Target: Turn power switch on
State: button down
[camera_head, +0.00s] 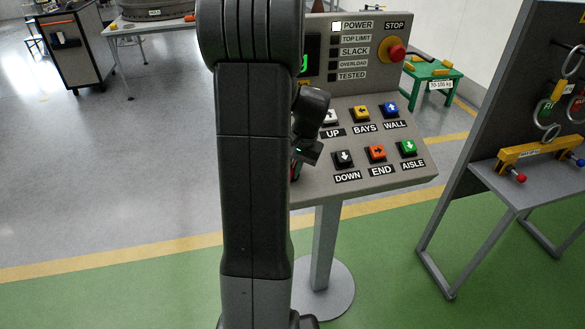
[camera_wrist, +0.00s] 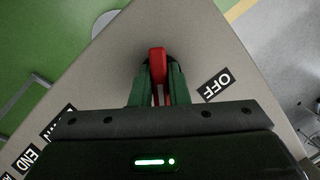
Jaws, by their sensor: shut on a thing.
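The power switch's red handle (camera_wrist: 157,66) rises from the sloping grey panel in the wrist view. My gripper (camera_wrist: 157,85) is shut on it, with a green finger on each side. An OFF label (camera_wrist: 216,86) lies on the panel to the right of the handle; no ON label is visible. In the head view my arm hides most of the switch and the fingers. On the control console (camera_head: 418,181), the lamp beside POWER (camera_head: 336,27) is lit white. The lamps below it are dark.
Several push buttons, such as the green AISLE button (camera_head: 407,147), sit to the right of my gripper. A red STOP knob (camera_head: 397,53) stands above them. A grey rack (camera_head: 480,175) with a yellow lifting beam (camera_head: 538,150) stands at the right. Open floor lies to the left.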

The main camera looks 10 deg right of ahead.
jog(key=c, duration=1.4)
grip_release()
jog(key=v, duration=1.4)
jog(key=shift+b, duration=0.45)
jog(key=shift+f, duration=0.1)
jog(key=p+x, duration=0.1)
jog(key=x, duration=1.2)
jog(key=shift+a+f, duration=0.1)
jog(key=shift+f, duration=0.3)
jog(key=shift+r, duration=0.1)
